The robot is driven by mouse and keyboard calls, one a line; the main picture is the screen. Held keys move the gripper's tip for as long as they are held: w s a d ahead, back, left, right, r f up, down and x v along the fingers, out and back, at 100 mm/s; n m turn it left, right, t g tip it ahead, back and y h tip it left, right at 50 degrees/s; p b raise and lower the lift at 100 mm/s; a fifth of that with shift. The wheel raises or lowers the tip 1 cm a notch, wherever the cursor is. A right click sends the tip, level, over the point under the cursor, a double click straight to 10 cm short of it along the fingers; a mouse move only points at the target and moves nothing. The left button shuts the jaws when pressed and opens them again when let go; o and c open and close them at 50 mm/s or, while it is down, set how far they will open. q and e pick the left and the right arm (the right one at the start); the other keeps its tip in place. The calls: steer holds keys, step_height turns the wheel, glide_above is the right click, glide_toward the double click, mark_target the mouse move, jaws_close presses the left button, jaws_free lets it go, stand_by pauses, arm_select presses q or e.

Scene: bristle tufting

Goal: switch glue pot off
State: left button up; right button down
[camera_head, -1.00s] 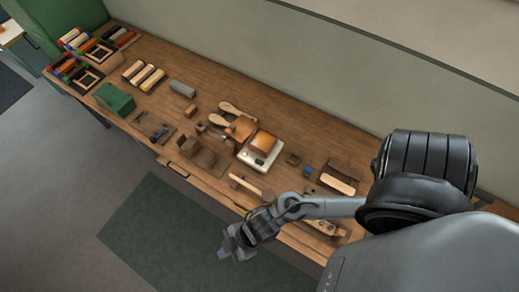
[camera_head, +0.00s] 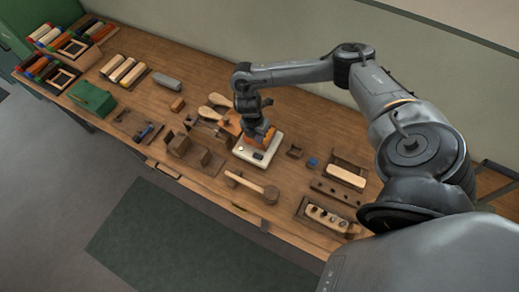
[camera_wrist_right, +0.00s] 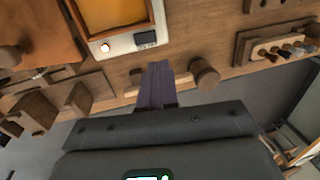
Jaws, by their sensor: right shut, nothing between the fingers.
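The glue pot has a white base (camera_head: 250,155) and an orange-brown top, and stands mid-bench in the head view. In the right wrist view its white front (camera_wrist_right: 122,45) is at the top, with a glowing orange round button (camera_wrist_right: 105,47) at left and a dark display (camera_wrist_right: 146,39) at right. My right gripper (camera_head: 260,133) is over the pot in the head view, hiding part of its top. In the wrist view the right gripper's fingers (camera_wrist_right: 157,68) are together and empty, pointing toward the panel below the display. Contact cannot be judged. My left gripper is not in view.
A wooden mallet (camera_head: 252,187) lies in front of the pot. Wooden blocks (camera_head: 180,146) stand left of it, and wooden paddles (camera_head: 212,107) lie behind left. A small blue piece (camera_head: 312,163) and a holed rack (camera_head: 327,217) are to the right.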

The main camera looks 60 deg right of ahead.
steer(key=w, duration=0.1)
steer(key=b, duration=0.4)
glide_toward(260, 157)
steer(key=shift+s+f, duration=0.3)
steer(key=shift+s, duration=0.05)
steer(key=f, duration=0.6)
steer(key=shift+s, duration=0.4)
